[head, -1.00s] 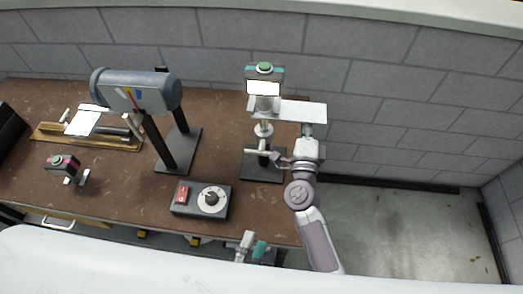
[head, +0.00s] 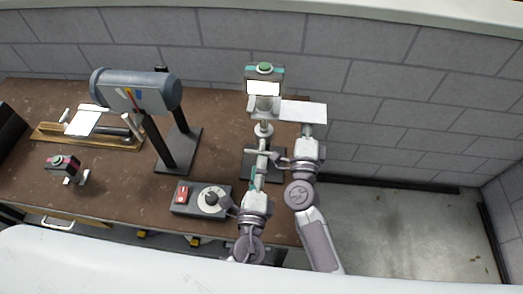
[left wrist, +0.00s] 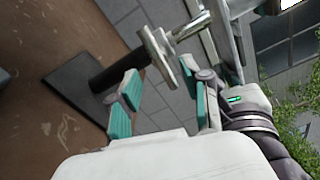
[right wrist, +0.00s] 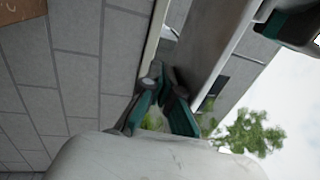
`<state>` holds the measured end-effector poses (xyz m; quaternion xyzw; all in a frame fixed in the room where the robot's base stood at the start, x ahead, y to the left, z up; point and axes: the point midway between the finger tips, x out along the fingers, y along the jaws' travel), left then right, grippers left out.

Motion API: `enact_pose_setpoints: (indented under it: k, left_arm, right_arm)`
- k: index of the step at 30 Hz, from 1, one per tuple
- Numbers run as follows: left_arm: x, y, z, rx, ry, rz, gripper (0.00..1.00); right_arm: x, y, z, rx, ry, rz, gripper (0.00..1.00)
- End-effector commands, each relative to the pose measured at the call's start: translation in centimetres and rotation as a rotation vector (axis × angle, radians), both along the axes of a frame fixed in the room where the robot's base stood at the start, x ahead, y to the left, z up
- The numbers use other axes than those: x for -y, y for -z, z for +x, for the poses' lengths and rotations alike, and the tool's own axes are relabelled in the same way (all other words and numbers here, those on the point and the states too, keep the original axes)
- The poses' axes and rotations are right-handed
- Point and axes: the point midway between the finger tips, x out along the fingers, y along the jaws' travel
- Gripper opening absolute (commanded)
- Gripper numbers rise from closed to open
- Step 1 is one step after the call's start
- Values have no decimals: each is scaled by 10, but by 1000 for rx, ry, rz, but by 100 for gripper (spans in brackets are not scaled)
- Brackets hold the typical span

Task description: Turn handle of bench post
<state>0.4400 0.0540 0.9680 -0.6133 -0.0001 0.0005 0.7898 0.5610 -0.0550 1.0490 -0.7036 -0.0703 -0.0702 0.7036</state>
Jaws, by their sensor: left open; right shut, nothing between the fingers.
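The bench post (head: 264,132) stands on a dark base plate, with a pale crossbar handle (head: 266,152) on its shaft. The handle shows as a light metal bar (left wrist: 158,56) in the left wrist view. My left gripper (head: 259,180) is open just in front of and below the handle. Its teal fingers (left wrist: 165,98) are apart, with no contact visible. My right gripper (right wrist: 163,72) is shut and empty beside a flat pale panel (right wrist: 207,45). In the head view its arm stands right of the post, and its fingertips are hard to make out.
A dial box (head: 181,207) sits close left of my left arm. A grey cylinder on a stand (head: 135,93) is further left. A brick wall (head: 400,75) is behind.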

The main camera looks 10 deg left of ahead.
Motion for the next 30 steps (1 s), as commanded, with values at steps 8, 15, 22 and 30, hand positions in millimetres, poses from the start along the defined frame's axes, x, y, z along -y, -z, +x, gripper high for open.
enact_pose_setpoints:
  k: [8,15,22,30]
  left_arm:
    - [0,0,46,0,-1,0,48]
    - [0,0,57,-1,1,-1,48]
    - [0,0,57,-1,1,-1,44]
    - [0,0,56,-1,1,-1,0]
  right_arm:
    - [0,-3,1,6,2,1,0]
    - [0,-3,1,6,2,1,0]
    - [0,-3,1,6,2,1,0]
    - [0,-3,1,6,2,1,0]
